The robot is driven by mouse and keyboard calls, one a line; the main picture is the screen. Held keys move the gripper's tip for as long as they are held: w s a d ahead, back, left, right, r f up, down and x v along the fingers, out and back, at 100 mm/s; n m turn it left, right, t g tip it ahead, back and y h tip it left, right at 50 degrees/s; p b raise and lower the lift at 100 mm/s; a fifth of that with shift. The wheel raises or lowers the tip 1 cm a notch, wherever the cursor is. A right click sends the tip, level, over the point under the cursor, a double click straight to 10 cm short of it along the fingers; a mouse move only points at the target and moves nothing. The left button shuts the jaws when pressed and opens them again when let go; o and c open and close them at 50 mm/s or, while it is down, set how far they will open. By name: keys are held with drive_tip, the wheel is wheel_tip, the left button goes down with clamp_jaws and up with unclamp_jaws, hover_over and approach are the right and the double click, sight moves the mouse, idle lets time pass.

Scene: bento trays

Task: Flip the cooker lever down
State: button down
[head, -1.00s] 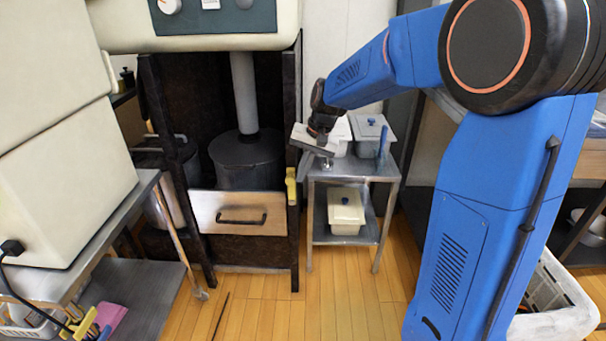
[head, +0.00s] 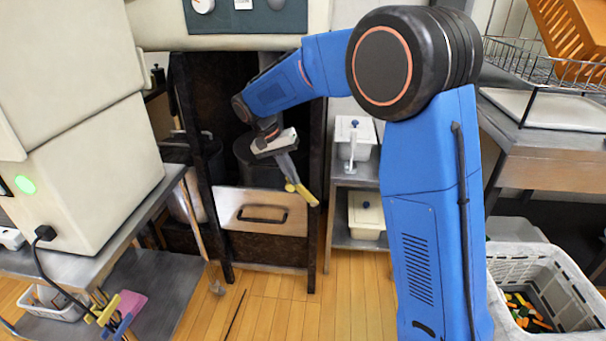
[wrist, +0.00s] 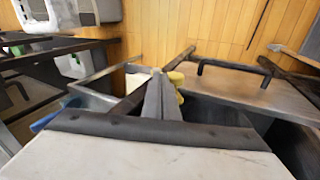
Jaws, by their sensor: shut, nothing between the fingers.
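The cooker is a dark frame with a metal front panel (head: 235,200) and black handle. A yellow lever (head: 304,193) sits at the cooker's right post and looks slanted, its right end lower. My gripper (head: 290,178) is shut and empty, its grey fingers pointing down at the lever's upper left end. They touch it or nearly so; I cannot tell which. In the wrist view the shut fingers (wrist: 158,82) cover much of the yellow lever (wrist: 178,83), which shows behind and to their right. The pivot of the lever is hidden.
A metal shelf cart with lidded containers (head: 366,213) stands right of the cooker. A pale crate (head: 520,262) with colourful pieces lies at the lower right. A white machine (head: 95,170) on a steel table stands left. Wooden floor in front is mostly clear.

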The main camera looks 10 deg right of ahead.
drive_tip(key=a+f+h, duration=0.1)
drive_tip(key=a+f, duration=0.1)
drive_tip(key=f, duration=0.1)
drive_tip(key=w+a+f+g+h, duration=0.1)
drive_tip(key=a+f, duration=0.2)
drive_tip(key=f, duration=0.1)
drive_tip(key=w+a+f+h, duration=0.1)
drive_tip(key=a+f+h, duration=0.1)
drive_tip(key=f, duration=0.1)
drive_tip(key=shift+w+a+f, duration=0.15)
drive_tip(key=shift+w+a, duration=0.05)
drive_tip(key=shift+a, duration=0.15)
drive_tip(key=shift+f, duration=0.15)
idle(0.3)
drive_tip(key=v, duration=1.2)
drive_tip(key=shift+w+r, duration=0.2)
drive_tip(key=shift+r, duration=0.1)
